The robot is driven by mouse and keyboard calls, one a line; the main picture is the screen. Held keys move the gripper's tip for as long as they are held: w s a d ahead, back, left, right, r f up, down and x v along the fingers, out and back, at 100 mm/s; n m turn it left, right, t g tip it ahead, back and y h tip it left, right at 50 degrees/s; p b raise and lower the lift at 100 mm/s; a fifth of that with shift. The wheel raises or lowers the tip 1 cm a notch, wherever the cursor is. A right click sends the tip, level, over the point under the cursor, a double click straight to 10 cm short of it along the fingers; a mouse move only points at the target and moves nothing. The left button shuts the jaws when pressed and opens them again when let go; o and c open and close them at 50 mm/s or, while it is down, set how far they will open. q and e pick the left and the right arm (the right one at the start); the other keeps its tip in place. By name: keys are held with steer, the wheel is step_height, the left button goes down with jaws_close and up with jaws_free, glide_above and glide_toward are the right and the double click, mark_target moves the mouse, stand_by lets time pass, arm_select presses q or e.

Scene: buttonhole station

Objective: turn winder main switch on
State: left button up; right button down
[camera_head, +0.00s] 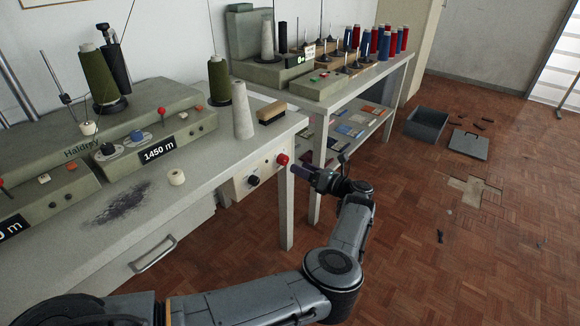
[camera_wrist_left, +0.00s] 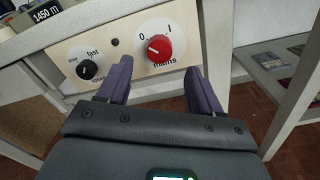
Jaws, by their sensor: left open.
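The winder main switch is a red knob (camera_wrist_left: 158,47) on a white dial marked "0", "I" and "mains" in the left wrist view. Its pointer mark looks turned toward the left, on the "0" side. It also shows at the bench's front right corner in the head view (camera_head: 282,159). My left gripper (camera_wrist_left: 160,85) is open and empty, its two purple fingers on either side below the knob, apart from it. In the head view my left gripper (camera_head: 298,174) is just right of the knob. My right gripper is not in view.
A black speed knob (camera_wrist_left: 87,69) marked "slow" and "fast" sits left of the switch on the same panel (camera_head: 255,175). A drawer handle (camera_head: 153,254) protrudes further left. A second table (camera_head: 340,85) with spools stands behind.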

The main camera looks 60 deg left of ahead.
mark_target(286, 161)
arm_select(q)
steer(key=b+x, duration=0.1)
steer(key=x, duration=0.3)
steer(key=shift+s+a, duration=0.2)
steer(key=shift+a, duration=0.2)
steer(key=shift+s+a+b, duration=0.15)
steer(key=shift+a+b, duration=0.15)
steer(key=shift+a, duration=0.15)
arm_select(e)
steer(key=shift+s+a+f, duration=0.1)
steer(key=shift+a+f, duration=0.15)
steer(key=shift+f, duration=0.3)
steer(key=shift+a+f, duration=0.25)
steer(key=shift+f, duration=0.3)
arm_select(q)
steer(key=shift+a, duration=0.2)
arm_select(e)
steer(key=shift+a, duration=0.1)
arm_select(q)
steer(key=shift+d, duration=0.1)
steer(key=c, duration=1.1)
